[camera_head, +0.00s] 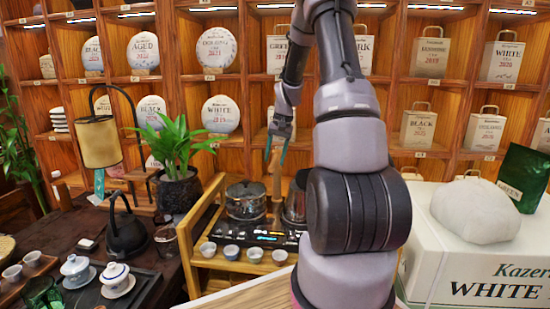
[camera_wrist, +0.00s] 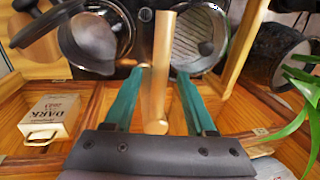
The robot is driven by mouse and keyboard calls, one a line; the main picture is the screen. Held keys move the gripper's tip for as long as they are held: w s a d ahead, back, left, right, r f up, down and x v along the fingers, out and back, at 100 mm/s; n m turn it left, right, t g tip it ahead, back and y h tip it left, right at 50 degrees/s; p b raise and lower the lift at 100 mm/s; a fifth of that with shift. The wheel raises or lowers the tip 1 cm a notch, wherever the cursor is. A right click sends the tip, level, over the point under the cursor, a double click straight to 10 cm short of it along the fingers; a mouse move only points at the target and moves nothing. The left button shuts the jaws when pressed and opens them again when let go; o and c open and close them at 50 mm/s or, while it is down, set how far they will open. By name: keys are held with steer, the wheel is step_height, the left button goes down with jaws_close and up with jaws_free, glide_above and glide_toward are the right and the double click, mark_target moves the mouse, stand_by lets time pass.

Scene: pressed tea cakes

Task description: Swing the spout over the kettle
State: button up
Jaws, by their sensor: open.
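The spout, a slim tan post or tube (camera_head: 277,177), rises between two vessels on the tea stove; it also shows in the wrist view (camera_wrist: 163,45). A metal kettle (camera_head: 294,204) stands to its right, partly hidden by my arm. In the wrist view the dark-rimmed kettle (camera_wrist: 92,42) is at upper left. My gripper (camera_head: 276,153) is open above the stove. In the wrist view its teal fingers (camera_wrist: 162,76) stand on either side of the spout, with visible gaps. I cannot tell if either finger touches it.
A lidded glass pot (camera_head: 246,201) stands left of the spout. Small cups (camera_head: 231,252) line the stove's front. A potted plant (camera_head: 177,185) is to the left, its leaves near my gripper in the wrist view. Shelves (camera_head: 245,120) of tea cakes stand behind. A white box (camera_head: 470,250) is at right.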

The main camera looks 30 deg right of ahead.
steer(key=shift+f, duration=0.1)
jaws_close()
stand_by(1.4)
